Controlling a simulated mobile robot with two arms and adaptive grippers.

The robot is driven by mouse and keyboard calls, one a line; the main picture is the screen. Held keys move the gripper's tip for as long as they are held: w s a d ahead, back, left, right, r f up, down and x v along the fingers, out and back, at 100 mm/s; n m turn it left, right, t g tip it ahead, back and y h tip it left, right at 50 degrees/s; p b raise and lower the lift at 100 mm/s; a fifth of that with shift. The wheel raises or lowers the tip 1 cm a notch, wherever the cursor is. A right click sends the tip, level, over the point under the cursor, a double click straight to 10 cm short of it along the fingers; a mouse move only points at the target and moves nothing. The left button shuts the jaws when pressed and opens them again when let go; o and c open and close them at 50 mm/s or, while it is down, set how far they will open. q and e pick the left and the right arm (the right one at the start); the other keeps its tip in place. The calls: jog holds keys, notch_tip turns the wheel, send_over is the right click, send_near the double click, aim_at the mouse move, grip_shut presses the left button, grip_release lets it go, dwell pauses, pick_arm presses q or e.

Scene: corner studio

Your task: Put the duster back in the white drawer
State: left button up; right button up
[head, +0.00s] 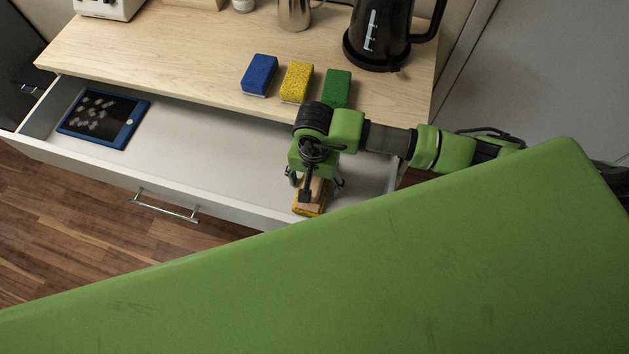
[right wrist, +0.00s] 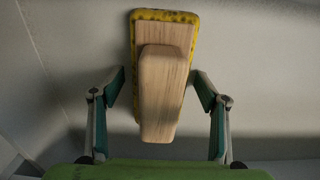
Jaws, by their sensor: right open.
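The duster (head: 301,211), with a pale wooden handle and a yellow-edged base, lies in the front right part of the white drawer (head: 212,155), which is pulled open. My right gripper (head: 316,184) is over it, pointing down. In the right wrist view the duster (right wrist: 166,60) lies on the drawer floor, its handle end reaching between the open fingers. The fingers stand apart on both sides, with gaps to the handle. My left gripper is not in view; a large green part of mine covers the lower head view.
A blue-framed tablet (head: 103,118) lies at the drawer's left end. On the wooden top stand a blue block (head: 260,73), a yellow block (head: 297,81), a green block (head: 337,88) and a black kettle (head: 379,35). The drawer's middle is clear.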

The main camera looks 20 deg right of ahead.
jog(key=shift+r, duration=0.25)
notch_tip(320, 180, up, 12)
jog(key=shift+f+b, duration=0.1)
jog(key=shift+b, duration=0.95)
jog(key=shift+s+f, duration=0.1)
